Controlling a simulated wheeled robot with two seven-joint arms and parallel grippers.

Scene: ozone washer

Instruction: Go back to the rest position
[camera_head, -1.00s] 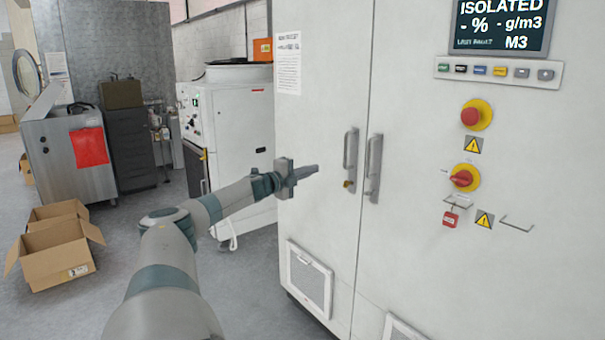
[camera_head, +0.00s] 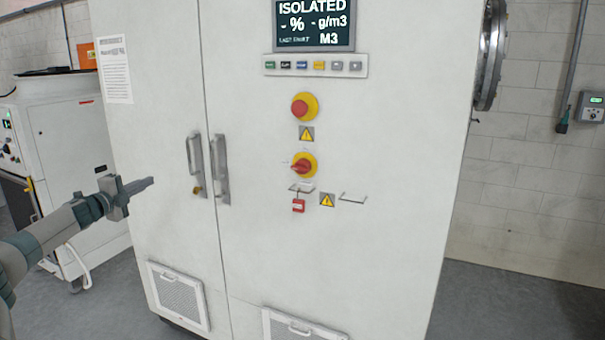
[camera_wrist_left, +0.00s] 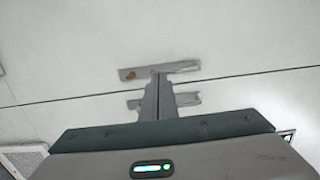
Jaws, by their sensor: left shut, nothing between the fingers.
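My left gripper (camera_head: 140,185) comes in from the left in the head view. It is shut and empty, its fingers pointing right toward the cabinet's door handles, apart from them in the head view. In the left wrist view its closed fingers (camera_wrist_left: 158,98) overlap the handles (camera_wrist_left: 160,70) in the picture; the gap cannot be judged there. The white cabinet (camera_head: 360,260) has two upright door handles (camera_head: 221,170), and its doors are shut. My right gripper is in neither view.
The cabinet carries a display reading ISOLATED (camera_head: 314,24), a red emergency button (camera_head: 301,107), a red rotary switch (camera_head: 301,166) and a red padlock (camera_head: 298,205). A white machine (camera_head: 65,140) stands at the left. Grey floor (camera_head: 520,305) is clear at the right.

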